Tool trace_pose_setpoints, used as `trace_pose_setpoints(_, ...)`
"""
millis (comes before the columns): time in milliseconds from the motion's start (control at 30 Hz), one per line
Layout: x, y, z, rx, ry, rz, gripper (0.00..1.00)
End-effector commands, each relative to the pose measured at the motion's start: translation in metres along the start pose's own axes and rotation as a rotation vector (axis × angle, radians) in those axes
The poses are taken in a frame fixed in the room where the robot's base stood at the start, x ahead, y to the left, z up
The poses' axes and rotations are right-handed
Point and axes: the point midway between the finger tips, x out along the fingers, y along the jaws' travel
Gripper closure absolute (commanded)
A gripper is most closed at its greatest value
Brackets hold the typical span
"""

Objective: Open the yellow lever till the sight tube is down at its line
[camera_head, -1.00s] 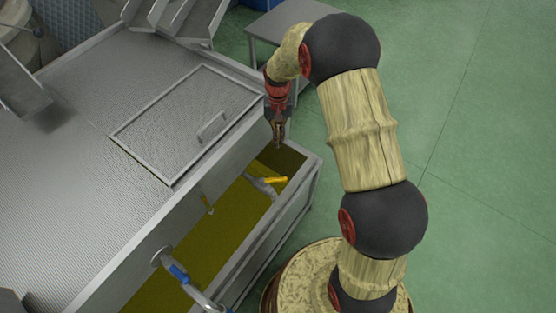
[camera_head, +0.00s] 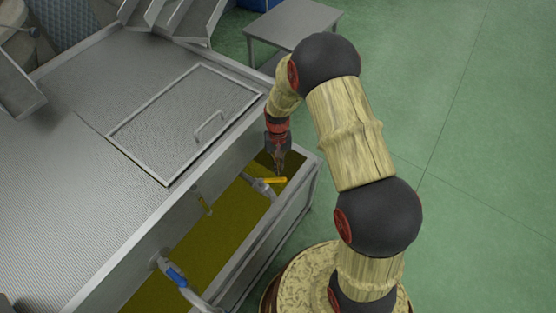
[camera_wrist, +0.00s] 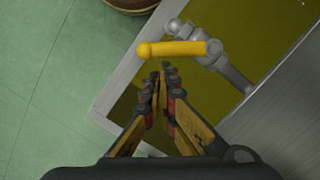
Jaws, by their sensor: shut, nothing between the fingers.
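The yellow lever (camera_head: 271,180) sits on a grey metal valve and pipe (camera_head: 257,184) over the trough of yellow-green liquid. In the wrist view the lever (camera_wrist: 172,49) lies across the picture, just beyond my fingertips. My gripper (camera_head: 279,174) points down beside the lever in the head view. In the wrist view my gripper (camera_wrist: 160,72) is shut with nothing between its fingers. I cannot tell whether the fingertips touch the lever. I cannot make out the sight tube or its line for sure.
A blue-handled valve (camera_head: 176,276) stands nearer along the same trough (camera_head: 243,265). The steel machine with a hatch (camera_head: 187,120) fills the left. A metal table (camera_head: 292,27) stands behind. Green floor (camera_head: 470,130) is free at right.

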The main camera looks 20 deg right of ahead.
Motion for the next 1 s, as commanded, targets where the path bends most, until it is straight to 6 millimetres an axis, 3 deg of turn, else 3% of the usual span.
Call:
trace_pose_setpoints(367,0.001,0.000,0.002,0.003,0.000,-0.001,1.00)
trace_pose_setpoints(567,0.006,0.003,0.015,0.091,0.000,-0.016,1.00)
trace_pose_setpoints(1000,0.002,0.004,0.012,0.093,0.000,-0.016,1.00)
